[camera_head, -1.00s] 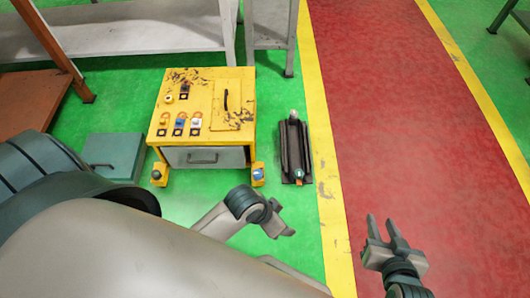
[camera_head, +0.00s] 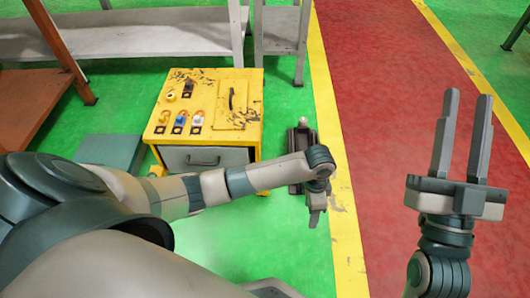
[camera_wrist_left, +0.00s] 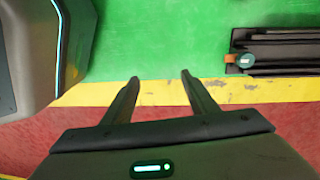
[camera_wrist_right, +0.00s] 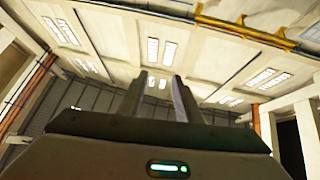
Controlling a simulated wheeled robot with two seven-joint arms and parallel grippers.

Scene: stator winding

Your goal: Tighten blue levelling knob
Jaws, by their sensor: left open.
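The yellow cabinet (camera_head: 235,140) stands on the green floor left of centre in the head view. Its blue levelling knob, by the front right foot, is hidden behind my left arm now. My left gripper (camera_head: 315,222) hangs to the right of the cabinet, near the yellow floor line. In the left wrist view its fingers (camera_wrist_left: 160,76) are apart with nothing between them. My right gripper (camera_head: 469,95) is raised over the red walkway, fingers apart and empty. In the right wrist view its fingers (camera_wrist_right: 161,75) point toward the ceiling and walls.
A dark rack (camera_head: 303,145) lies beside the cabinet, partly behind my left arm; it also shows in the left wrist view (camera_wrist_left: 285,52). A teal box (camera_head: 110,150) sits left of the cabinet. Grey shelving (camera_head: 140,42) stands behind. The red walkway (camera_head: 385,120) is clear.

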